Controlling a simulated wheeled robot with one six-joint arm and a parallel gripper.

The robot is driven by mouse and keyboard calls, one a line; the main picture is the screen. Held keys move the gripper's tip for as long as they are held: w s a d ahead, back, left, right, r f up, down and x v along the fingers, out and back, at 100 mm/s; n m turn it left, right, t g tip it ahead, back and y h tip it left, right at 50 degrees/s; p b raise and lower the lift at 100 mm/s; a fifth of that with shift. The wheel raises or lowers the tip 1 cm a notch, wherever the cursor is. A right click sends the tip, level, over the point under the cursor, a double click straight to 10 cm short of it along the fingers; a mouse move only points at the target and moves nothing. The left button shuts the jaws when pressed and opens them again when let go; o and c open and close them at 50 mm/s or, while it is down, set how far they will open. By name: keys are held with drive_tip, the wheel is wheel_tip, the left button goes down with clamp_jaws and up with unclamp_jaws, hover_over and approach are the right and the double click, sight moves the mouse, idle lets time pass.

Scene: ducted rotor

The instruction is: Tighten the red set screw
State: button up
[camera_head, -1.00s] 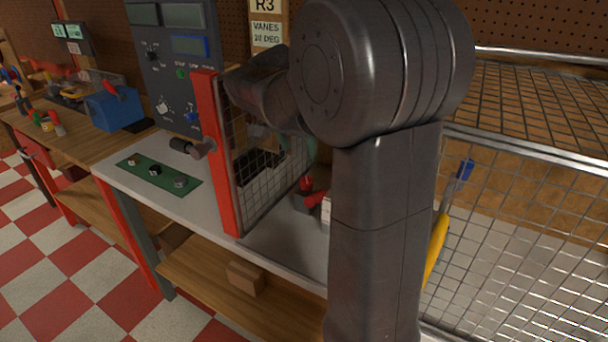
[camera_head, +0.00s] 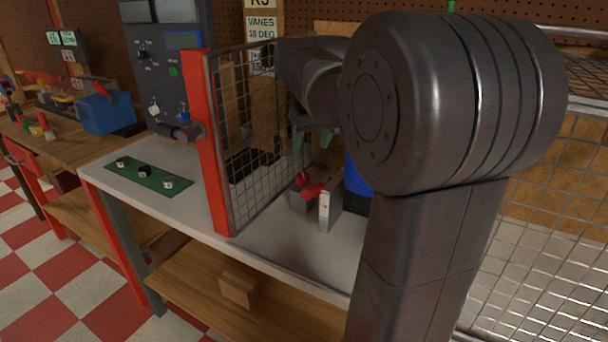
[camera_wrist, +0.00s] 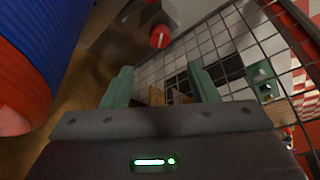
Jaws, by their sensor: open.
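A red knob-like part (camera_head: 303,179) and a red lever-like part (camera_head: 314,191) sit on a small grey block (camera_head: 300,201) behind the mesh guard; I cannot tell which, if either, is the set screw. A red round knob (camera_wrist: 159,37) shows in the wrist view, beyond my fingers and near the mesh. My gripper (camera_wrist: 161,82) has two green fingers set wide apart with nothing held between them. In the head view the green fingertips (camera_head: 311,139) hang above the block, partly hidden by my arm.
A red-framed mesh guard (camera_head: 212,140) stands upright on the grey bench (camera_head: 265,249), close to my gripper. In the wrist view, a large blue body (camera_wrist: 40,35) and a red rounded part (camera_wrist: 18,100) crowd the left.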

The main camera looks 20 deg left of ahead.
sight(303, 175)
drive_tip(key=b+x, duration=0.1)
drive_tip(key=x, duration=1)
drive_tip(key=shift+w+f, duration=0.1)
drive_tip(key=shift+f, duration=0.15)
drive_tip(key=shift+c, duration=0.3)
drive_tip(key=c, duration=0.9)
drive_tip(key=shift+m, duration=0.4)
drive_tip(key=m+h, duration=0.1)
drive_tip(key=m, duration=0.1)
drive_tip(key=shift+a+m+t+p, duration=0.15)
drive_tip(key=shift+m+t+p, duration=0.15)
drive_tip(key=shift+t+p, duration=0.1)
drive_tip(key=shift+m+t+h, duration=0.3)
drive_tip(key=shift+m+h, duration=0.4)
drive_tip(key=shift+m, duration=1.3)
